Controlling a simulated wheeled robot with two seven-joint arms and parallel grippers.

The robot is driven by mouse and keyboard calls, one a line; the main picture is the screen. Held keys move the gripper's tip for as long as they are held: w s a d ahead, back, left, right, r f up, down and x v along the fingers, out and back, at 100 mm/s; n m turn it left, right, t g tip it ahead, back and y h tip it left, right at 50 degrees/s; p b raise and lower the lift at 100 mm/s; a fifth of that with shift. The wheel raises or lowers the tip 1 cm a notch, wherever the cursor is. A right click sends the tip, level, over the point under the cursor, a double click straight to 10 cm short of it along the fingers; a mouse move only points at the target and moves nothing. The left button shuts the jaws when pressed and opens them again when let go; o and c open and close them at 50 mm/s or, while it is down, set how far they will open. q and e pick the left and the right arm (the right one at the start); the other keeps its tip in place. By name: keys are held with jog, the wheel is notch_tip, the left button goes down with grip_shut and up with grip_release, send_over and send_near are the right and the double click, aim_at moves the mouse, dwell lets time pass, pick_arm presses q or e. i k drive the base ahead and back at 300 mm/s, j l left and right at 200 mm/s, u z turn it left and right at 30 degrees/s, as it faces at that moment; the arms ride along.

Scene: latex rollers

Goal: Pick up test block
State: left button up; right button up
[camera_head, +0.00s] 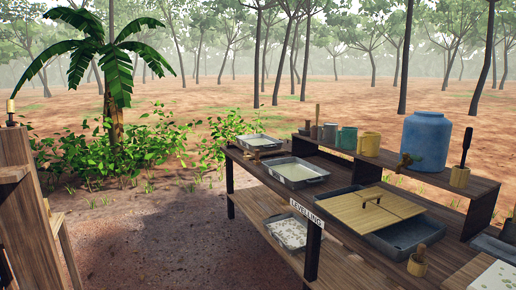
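No thing in the head view can be told for sure as the test block. Neither of my grippers is in view.
Grey trays (297,173) with pale contents stand on the table, another (289,232) on its lower shelf. A raised shelf bears mugs (369,144) and a blue barrel (426,141). A wooden stand (22,205) is at left. Bare ground lies between.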

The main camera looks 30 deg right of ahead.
aim_at(256, 162)
jog(key=i+l+z, duration=0.3)
jog(key=i, duration=0.55)
jog(key=i+z, duration=0.35)
jog(key=i, duration=0.5)
